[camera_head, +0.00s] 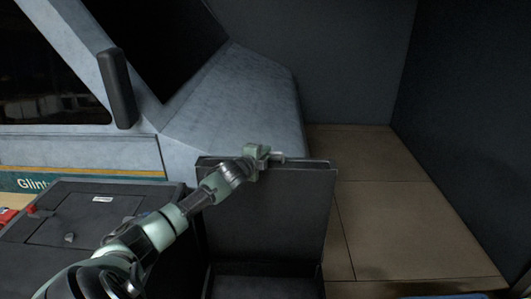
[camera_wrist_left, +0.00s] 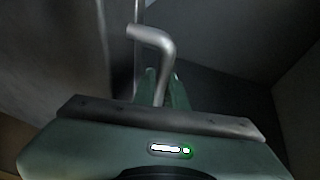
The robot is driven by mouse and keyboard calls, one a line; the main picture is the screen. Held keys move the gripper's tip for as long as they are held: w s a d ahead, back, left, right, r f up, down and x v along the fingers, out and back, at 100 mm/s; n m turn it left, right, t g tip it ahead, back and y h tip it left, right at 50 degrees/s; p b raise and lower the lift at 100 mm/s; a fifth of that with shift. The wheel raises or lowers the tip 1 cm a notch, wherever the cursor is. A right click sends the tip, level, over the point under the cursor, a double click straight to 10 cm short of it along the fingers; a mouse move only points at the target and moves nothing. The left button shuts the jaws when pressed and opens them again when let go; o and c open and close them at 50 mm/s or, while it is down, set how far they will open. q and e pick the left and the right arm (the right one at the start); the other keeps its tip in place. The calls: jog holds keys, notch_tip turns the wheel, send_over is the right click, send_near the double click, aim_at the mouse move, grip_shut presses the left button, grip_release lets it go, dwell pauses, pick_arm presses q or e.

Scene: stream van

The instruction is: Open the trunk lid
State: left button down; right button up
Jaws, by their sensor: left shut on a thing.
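The trunk lid (camera_head: 272,212) is a dark grey panel in the middle of the head view. It stands raised, close to upright, above a dark box-like base (camera_head: 262,283). A metal handle (camera_head: 294,159) is at its top edge. My left gripper (camera_head: 264,154) is at that top edge, shut on the handle. In the left wrist view, the handle (camera_wrist_left: 150,38) is a bent metal bar running down between the fingers of my left gripper (camera_wrist_left: 163,88). The fingers partly hide the bar. My right gripper is in neither view.
A grey van (camera_head: 235,95) with a dark mirror (camera_head: 117,88) stands behind. A second dark box (camera_head: 95,212) with a closed top is left of the lid, under my left arm. Tan floor (camera_head: 385,215) is clear to the right, bounded by dark walls (camera_head: 470,110).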

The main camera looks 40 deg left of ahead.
pick_arm(q)
jog(key=s+d+t+y+b, duration=0.1)
jog(key=s+d, duration=0.5)
jog(key=s, duration=0.1)
jog(key=shift+s+d+m+t+b, duration=0.2)
jog(key=shift+s+m+t+b, duration=0.1)
jog(key=shift+t+b, duration=0.1)
jog(key=c, duration=1.7)
grip_release()
jog(key=shift+w+r, duration=0.1)
jog(key=shift+b+v, duration=0.55)
jog(key=shift+v, duration=3.35)
